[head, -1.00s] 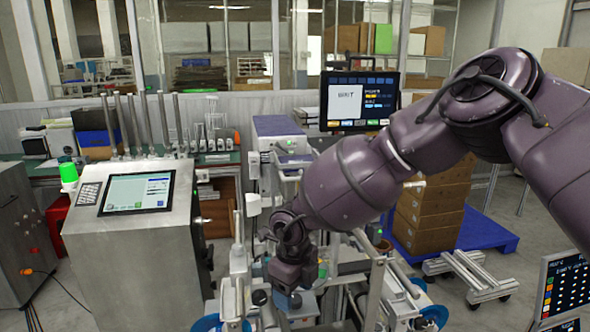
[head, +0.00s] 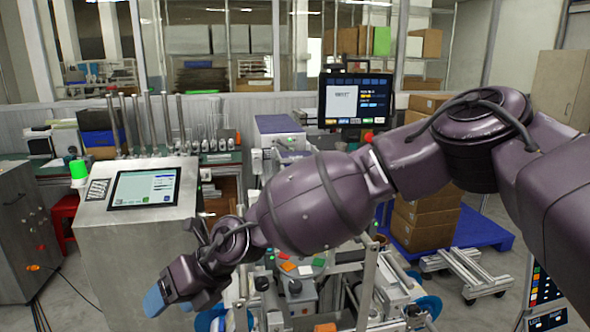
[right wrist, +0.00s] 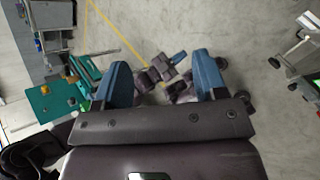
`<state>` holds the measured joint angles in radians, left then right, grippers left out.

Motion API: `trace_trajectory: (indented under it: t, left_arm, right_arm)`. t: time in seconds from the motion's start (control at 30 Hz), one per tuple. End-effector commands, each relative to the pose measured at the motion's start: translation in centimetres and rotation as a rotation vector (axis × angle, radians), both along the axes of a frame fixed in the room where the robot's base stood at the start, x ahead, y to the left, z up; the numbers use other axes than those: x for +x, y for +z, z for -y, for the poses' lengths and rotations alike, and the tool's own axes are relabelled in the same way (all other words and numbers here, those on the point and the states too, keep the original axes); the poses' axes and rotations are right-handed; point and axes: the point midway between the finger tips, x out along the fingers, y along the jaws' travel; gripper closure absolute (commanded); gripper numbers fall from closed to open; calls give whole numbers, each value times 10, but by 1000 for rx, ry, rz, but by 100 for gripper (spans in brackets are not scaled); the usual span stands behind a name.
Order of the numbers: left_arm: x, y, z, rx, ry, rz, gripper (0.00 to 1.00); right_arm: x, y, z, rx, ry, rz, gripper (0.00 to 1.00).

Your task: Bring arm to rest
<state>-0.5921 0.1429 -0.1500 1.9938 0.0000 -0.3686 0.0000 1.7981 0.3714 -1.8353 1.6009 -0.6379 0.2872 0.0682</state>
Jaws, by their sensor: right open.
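My right arm, dark purple, comes in from the right in the head view and reaches across the machine. My right gripper (head: 155,300) is at the lower left, in front of the grey cabinet, with blue fingertips pointing down and left. The right wrist view shows its two blue fingers (right wrist: 163,80) spread apart with nothing held between them. My left gripper does not show in the head view. Small purple and blue parts beyond the fingers in the right wrist view are too unclear to name.
A steel cabinet with a screen (head: 144,188) and a green lamp (head: 78,170) stands close to the right gripper. The machine frame with blue reels (head: 428,305) lies under the arm. Boxes (head: 425,222) stand on a blue pallet (head: 482,232). Grey floor shows past the fingers.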

Motion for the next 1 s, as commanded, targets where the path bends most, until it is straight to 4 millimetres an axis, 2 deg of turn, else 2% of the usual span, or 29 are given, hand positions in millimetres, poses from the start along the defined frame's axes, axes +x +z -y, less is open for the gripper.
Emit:
trace_trajectory:
  t: [0.03,0.1,0.2,0.3,0.43,0.57,0.7,0.87,1.0]
  left_arm:
    - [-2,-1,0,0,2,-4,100]
    - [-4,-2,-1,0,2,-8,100]
    - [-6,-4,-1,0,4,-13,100]
    - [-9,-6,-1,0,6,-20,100]
    - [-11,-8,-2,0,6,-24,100]
    - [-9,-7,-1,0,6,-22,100]
    - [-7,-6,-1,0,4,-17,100]
    - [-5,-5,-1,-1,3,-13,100]
    - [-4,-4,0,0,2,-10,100]
  right_arm:
    - [-18,6,-18,89,-17,-72,35]
    - [-37,20,-37,203,-51,-161,35]
    - [-55,41,-56,349,-108,-289,35]
    - [-64,62,-66,474,-173,-416,35]
    - [-64,87,-69,621,-266,-573,35]
    - [-54,106,-61,750,-367,-722,35]
    - [-35,120,-43,876,-484,-876,35]
    - [-5,123,-10,1007,-626,-1042,35]
    - [21,115,26,1111,-756,-1175,35]
